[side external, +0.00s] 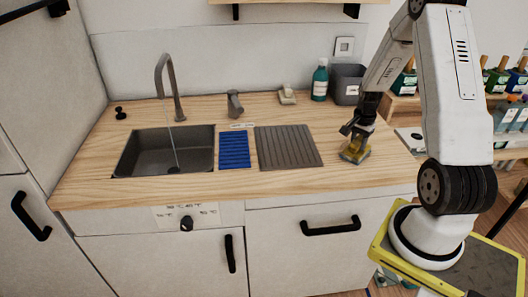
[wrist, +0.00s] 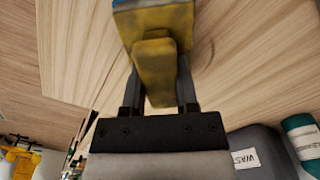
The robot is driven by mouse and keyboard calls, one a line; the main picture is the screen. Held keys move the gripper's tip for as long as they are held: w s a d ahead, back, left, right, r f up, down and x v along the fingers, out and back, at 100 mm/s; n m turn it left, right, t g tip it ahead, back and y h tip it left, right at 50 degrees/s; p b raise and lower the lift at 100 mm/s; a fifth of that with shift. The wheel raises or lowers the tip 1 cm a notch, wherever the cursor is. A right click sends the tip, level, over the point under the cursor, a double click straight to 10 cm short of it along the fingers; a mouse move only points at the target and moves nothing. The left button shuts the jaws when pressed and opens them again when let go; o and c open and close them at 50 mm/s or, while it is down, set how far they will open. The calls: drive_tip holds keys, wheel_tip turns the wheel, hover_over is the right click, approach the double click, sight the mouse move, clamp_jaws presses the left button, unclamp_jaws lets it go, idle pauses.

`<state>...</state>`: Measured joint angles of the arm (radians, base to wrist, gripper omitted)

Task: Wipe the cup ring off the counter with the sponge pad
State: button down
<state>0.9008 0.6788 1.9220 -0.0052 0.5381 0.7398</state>
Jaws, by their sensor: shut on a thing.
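My gripper (side external: 356,137) is at the right end of the wooden counter (side external: 225,184), pointing down. It is shut on the sponge pad (side external: 353,155), a yellow block. In the wrist view the pad (wrist: 153,22) has a yellow grip between the two fingers and a blue edge at its far side. The pad is at or just above the counter; I cannot tell whether it touches. A faint brownish arc of the cup ring (wrist: 211,52) shows on the wood just right of the pad in the wrist view. The rest of the ring is hidden or too faint to see.
A grey ribbed drainer (side external: 287,147), a blue ribbed mat (side external: 234,150) and a sink (side external: 165,150) with running tap lie to the left. A grey bin (side external: 346,83) and green bottle (side external: 320,80) stand behind my gripper. The counter's front strip is clear.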

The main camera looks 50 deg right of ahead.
sight(365, 153)
drive_tip(key=shift+s+a, duration=0.95)
drive_tip(key=shift+w+d, duration=3.25)
drive_tip(key=shift+w, duration=0.05)
drive_tip(key=shift+w+d, duration=0.1)
drive_tip(key=shift+d, duration=0.2)
drive_tip(key=shift+s+d, duration=0.5)
drive_tip(key=shift+s, duration=0.1)
drive_tip(key=shift+s+a, duration=3.35)
drive_tip(key=shift+a, duration=0.05)
drive_tip(key=shift+w+d, duration=3.35)
drive_tip(key=shift+w, duration=0.05)
wheel_tip(365, 153, up, 8)
